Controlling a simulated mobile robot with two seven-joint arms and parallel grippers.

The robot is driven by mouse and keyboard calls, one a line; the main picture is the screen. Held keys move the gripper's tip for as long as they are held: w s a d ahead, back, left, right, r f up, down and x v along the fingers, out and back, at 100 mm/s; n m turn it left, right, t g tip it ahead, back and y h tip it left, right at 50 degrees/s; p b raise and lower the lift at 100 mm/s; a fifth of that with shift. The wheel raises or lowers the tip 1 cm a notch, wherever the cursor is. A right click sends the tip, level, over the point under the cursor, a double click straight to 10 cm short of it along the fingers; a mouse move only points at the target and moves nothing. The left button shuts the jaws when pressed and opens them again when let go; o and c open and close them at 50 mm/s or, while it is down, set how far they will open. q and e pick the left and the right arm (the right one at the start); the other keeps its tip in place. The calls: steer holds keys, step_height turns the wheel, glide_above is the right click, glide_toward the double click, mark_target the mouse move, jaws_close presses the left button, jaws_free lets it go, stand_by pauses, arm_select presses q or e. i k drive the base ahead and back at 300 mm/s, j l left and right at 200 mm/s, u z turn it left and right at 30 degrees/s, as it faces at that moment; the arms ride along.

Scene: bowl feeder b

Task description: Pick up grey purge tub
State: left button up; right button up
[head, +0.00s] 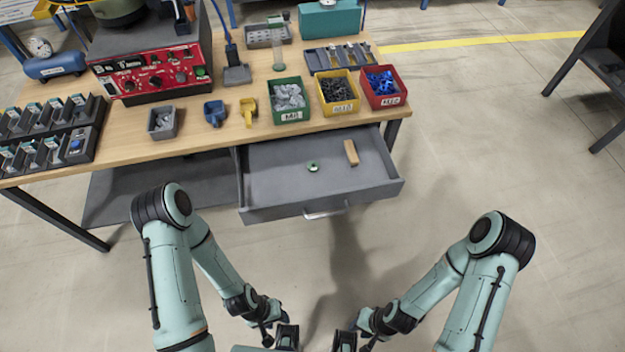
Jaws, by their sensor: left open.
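A small grey tub (162,123), which looks like the purge tub, stands near the front edge of the wooden table, below the red control panel. Its inside appears to hold something grey, too small to make out. My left gripper (278,338) is low at the bottom of the view, in front of the table and well away from the tub. It is open, with nothing seen in it. My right gripper (355,343) is beside it to the right, partly cut off by the frame edge; its jaw opening is unclear.
Green (291,101), yellow (337,93) and red (384,88) bins follow. An open drawer (280,185) juts out below the table. Black racks (50,140) fill the left end.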

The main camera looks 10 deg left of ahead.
mark_target(162, 121)
steer(key=u, duration=1.4)
